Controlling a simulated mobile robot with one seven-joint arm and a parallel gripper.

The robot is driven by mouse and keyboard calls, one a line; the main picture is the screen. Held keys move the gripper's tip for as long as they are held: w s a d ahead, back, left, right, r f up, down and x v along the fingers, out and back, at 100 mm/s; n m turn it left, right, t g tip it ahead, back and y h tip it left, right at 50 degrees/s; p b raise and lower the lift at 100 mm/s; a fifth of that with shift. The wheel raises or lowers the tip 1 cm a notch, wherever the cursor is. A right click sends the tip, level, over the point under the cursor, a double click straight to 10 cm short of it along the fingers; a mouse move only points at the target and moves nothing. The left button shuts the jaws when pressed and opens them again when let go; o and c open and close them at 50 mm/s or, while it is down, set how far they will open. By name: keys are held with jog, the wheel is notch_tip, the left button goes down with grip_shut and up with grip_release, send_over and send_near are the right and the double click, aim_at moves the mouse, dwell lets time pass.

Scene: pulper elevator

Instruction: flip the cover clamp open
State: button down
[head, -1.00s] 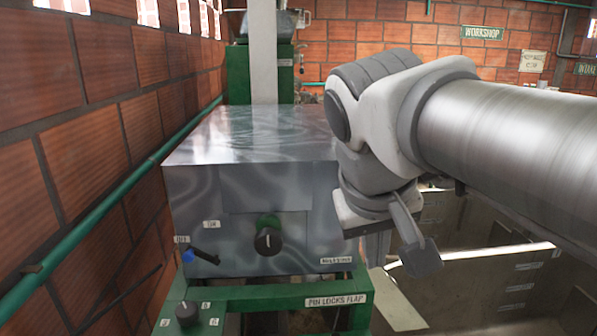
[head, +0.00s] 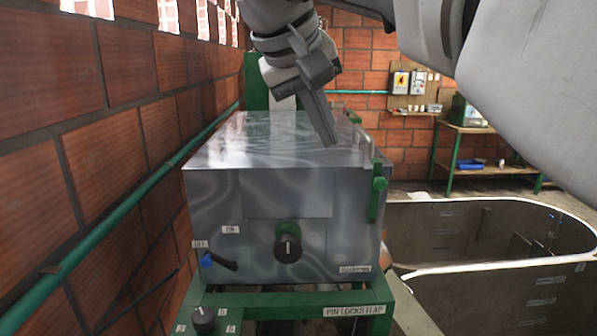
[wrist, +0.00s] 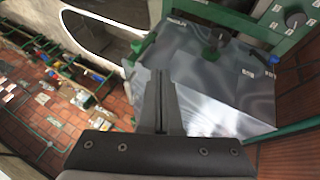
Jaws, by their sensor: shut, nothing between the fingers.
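The cover clamp (head: 378,190) is a green lever with a bent metal loop above it, at the right edge of the grey metal box (head: 258,205). The lever stands upright against the box's front right corner, and the loop reaches up to the lid. In the wrist view the clamp's green lever (wrist: 143,47) shows just beyond the fingertips and slightly left. My gripper (head: 333,142) is shut and empty. It points down over the right part of the lid, left of the clamp and apart from the lever. In the wrist view its fingers (wrist: 160,76) lie together.
The box front has a black knob (head: 288,248) and a small blue-tipped lever (head: 207,261). A green frame (head: 300,304) stands below. A brick wall with a green pipe (head: 110,230) closes the left side. An open basin (head: 470,225) lies to the right.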

jog(key=b, duration=0.1)
send_near(375, 194)
jog(key=a+f, duration=0.2)
jog(key=a, duration=0.1)
jog(key=shift+w+d+f, duration=0.15)
jog(key=shift+d+f, duration=0.1)
jog(key=shift+d, duration=0.65)
jog(key=shift+w+d+f, duration=0.15)
jog(key=shift+d+f, duration=0.05)
jog(key=shift+d, duration=0.65)
jog(key=shift+d+r, duration=0.1)
